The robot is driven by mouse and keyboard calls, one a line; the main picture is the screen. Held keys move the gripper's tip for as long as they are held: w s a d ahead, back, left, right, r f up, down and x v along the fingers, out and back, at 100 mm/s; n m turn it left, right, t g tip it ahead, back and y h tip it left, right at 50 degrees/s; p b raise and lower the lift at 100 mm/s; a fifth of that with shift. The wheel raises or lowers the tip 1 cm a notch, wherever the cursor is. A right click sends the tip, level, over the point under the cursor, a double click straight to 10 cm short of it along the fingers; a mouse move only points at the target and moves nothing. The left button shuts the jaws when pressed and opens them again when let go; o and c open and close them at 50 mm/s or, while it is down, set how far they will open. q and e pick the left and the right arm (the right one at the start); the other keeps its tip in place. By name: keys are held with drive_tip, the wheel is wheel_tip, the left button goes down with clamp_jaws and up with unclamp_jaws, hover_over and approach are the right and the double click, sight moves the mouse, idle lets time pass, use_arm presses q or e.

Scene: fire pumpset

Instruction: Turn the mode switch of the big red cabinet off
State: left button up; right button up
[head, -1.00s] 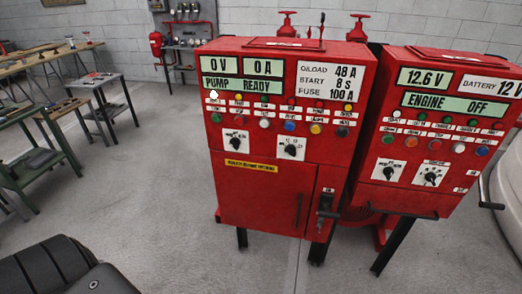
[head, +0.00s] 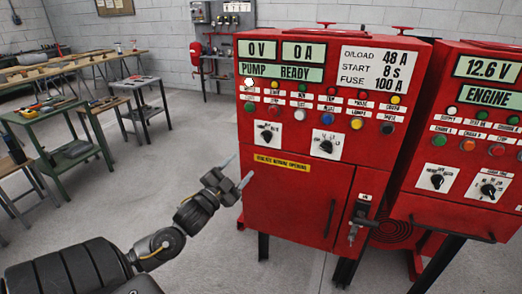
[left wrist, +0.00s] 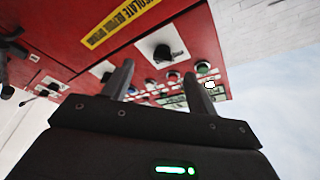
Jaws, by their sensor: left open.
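The big red cabinet (head: 300,210) stands in the middle of the head view, with lit displays above and a door below. Two black rotary knobs on white plates sit mid-panel: a left knob (head: 267,133) and a right knob (head: 326,146). In the left wrist view, which is upside down, the left knob (left wrist: 162,52) is large and the right knob (left wrist: 105,73) is smaller. I cannot read their labels. My left gripper (head: 238,171) is open and empty, in front of the cabinet's left side, below and left of the left knob. It also shows in the left wrist view (left wrist: 160,88).
A second red cabinet (head: 465,150) stands close on the right. A lever handle (head: 357,222) sits at the first cabinet's lower right. Buttons and lamps (head: 327,119) line the panel above the knobs. Worktables (head: 50,130) stand at the left, with open floor between.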

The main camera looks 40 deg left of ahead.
sight(264, 139)
use_arm(q)
drive_tip(key=shift+t, duration=0.3)
drive_tip(key=p+x, duration=0.1)
drive_tip(key=x, duration=0.2)
drive_tip(key=r+x, duration=0.1)
drive_tip(key=x, duration=0.3)
drive_tip(key=d+p+x, duration=0.1)
drive_tip(key=x, duration=0.3)
drive_tip(key=shift+s+r+p, duration=0.25)
drive_tip(key=shift+r+p, duration=0.1)
